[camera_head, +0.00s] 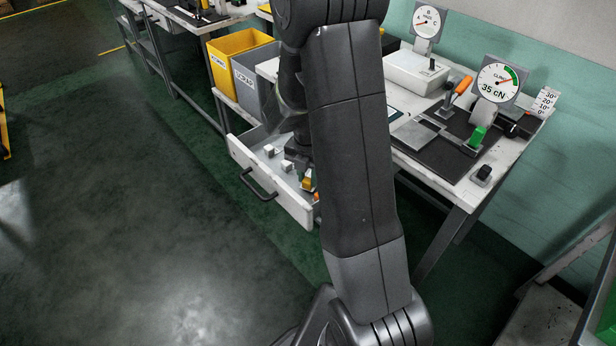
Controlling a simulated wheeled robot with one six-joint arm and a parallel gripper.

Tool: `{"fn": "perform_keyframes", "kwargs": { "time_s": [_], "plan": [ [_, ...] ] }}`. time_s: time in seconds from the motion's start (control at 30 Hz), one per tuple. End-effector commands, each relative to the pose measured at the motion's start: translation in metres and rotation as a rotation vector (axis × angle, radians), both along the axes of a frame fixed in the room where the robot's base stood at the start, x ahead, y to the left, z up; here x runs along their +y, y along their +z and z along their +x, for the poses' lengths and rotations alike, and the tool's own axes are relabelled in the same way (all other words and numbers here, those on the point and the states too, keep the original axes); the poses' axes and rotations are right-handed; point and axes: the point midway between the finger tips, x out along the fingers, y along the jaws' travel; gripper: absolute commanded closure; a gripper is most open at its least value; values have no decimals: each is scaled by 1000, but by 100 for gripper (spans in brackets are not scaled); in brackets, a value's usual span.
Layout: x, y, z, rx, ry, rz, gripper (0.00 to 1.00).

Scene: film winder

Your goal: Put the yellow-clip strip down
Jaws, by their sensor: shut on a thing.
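My gripper (299,160) is low over the open drawer (245,158), partly hidden behind my own arm. It is shut on the yellow-clip strip. A small yellow piece (307,184) shows just below the gripper, at the drawer's right end by the front wall. The rest of the strip is hidden by the gripper and arm. I cannot tell whether the strip touches the drawer floor.
Several small pale blocks lie in the drawer. A yellow bin (236,45) and a grey bin (252,78) stand behind it. The white bench (455,178) at right holds a clip gauge (497,82), a black mat and an orange-handled lever (462,87). Open floor lies left.

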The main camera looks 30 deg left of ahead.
Motion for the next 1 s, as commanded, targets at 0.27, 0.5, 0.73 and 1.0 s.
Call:
{"fn": "perform_keyframes", "kwargs": {
  "time_s": [0.27, 0.5, 0.73, 1.0],
  "plan": [
    [0, -7, 0, -1, 0, 1, 97],
    [0, -10, 0, 0, 0, 0, 58],
    [0, -10, 0, 0, 0, 0, 54],
    [1, 7, 1, -3, 0, 3, 54]
  ]
}}
